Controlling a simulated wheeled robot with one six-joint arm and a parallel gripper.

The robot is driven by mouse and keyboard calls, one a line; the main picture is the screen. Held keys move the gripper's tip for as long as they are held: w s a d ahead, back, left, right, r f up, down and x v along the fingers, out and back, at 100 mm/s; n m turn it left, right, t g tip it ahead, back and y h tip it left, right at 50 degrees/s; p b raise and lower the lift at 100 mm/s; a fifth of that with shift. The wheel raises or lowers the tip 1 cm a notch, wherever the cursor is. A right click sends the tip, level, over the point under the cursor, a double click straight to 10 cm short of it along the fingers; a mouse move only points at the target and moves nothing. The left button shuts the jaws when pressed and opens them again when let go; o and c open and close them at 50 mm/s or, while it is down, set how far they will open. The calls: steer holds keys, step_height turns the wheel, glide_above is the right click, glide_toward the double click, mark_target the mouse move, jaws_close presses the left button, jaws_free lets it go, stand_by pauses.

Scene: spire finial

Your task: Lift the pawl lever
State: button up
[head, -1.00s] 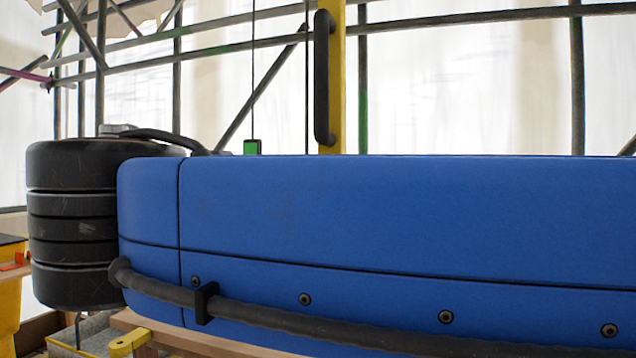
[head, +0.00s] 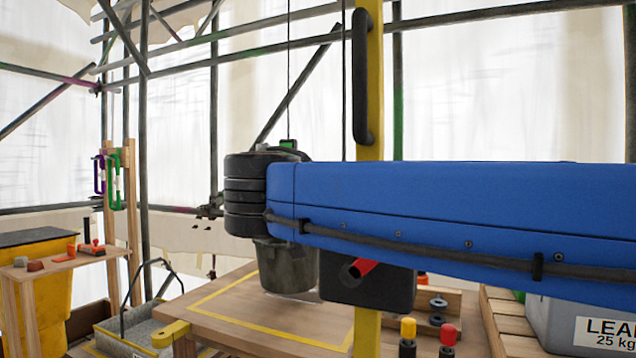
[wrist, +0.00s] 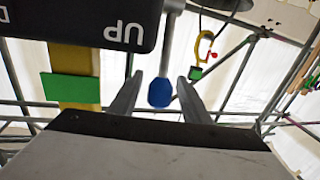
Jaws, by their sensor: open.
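In the wrist view, a lever with a grey metal shaft (wrist: 172,36) and a blue end grip (wrist: 160,92) points toward my gripper. I take it to be the pawl lever. My gripper (wrist: 158,98) is open, with one finger on each side of the blue grip. I see gaps at both sides and cannot tell how deep the grip sits between the fingers. A black housing (wrist: 85,22) with an upside-down "UP" label is beside the shaft. In the head view, my blue arm hides the gripper and lever.
A yellow post (head: 368,85) with a black grab bar rises behind my arm. A dark bucket (head: 287,267) is over the wooden table (head: 215,318). A grey "LEAD 25 kg" box (head: 590,310) is at right. Scaffold poles cross the back.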

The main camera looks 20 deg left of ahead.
steer(key=shift+w+a, duration=0.1)
steer(key=shift+w, duration=0.85)
jaws_close()
